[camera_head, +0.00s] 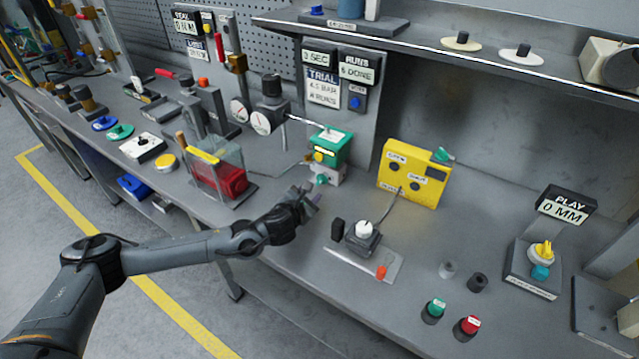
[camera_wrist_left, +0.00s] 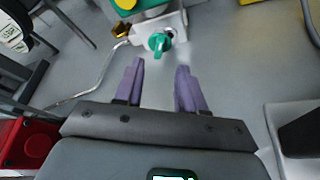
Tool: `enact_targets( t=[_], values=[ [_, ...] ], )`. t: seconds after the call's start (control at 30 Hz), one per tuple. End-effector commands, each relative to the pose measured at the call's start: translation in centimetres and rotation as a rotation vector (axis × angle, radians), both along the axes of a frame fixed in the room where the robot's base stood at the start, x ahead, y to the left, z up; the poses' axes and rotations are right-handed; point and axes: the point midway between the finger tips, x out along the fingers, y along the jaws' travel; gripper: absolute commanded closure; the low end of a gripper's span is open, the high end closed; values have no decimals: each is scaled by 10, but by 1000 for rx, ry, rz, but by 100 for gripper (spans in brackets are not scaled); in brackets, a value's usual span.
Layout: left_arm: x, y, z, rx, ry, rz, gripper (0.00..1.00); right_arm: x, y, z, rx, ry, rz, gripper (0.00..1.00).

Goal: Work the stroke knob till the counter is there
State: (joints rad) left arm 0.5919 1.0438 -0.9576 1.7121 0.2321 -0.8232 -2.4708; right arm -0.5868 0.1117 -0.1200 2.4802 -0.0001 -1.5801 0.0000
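A small teal knob (camera_head: 321,180) sits on the front of a pale block below a green box with a yellow band (camera_head: 331,147). The knob also shows in the left wrist view (camera_wrist_left: 158,42), just beyond my fingertips. My left gripper (camera_head: 312,192) is at the front of this unit; the wrist view shows its purple fingers (camera_wrist_left: 163,78) apart, with nothing between them. I cannot read a stroke label on the knob. A counter sign (camera_head: 357,69) reads "RUNS 6 DONE". The trial card (camera_head: 322,88) appears to read 4.5 bar, 8 runs. My right gripper is not in view.
A yellow box (camera_head: 413,173) stands right of the unit, and a white-knobbed base (camera_head: 364,232) nearer the front. A clear box with red contents (camera_head: 226,175) stands left. Green (camera_head: 434,310) and red (camera_head: 468,326) buttons are at the front edge. A "PLAY 0 MM" sign (camera_head: 565,206) stands right.

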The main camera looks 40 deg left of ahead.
Motion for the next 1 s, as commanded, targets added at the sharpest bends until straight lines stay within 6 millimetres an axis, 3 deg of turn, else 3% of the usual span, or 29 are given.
enact_targets(
  t=[0.2, 0.43, 0.97, 1.0],
  values=[
    [34, 10, -12, -2, -2, 4, 61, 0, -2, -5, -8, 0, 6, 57],
    [59, 18, -22, -2, -1, 2, 61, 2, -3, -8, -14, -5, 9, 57],
    [70, 21, -25, -3, -1, 1, 61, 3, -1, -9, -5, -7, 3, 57],
    [70, 21, -26, -3, -1, 1, 67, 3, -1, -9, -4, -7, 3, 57]
  ],
)
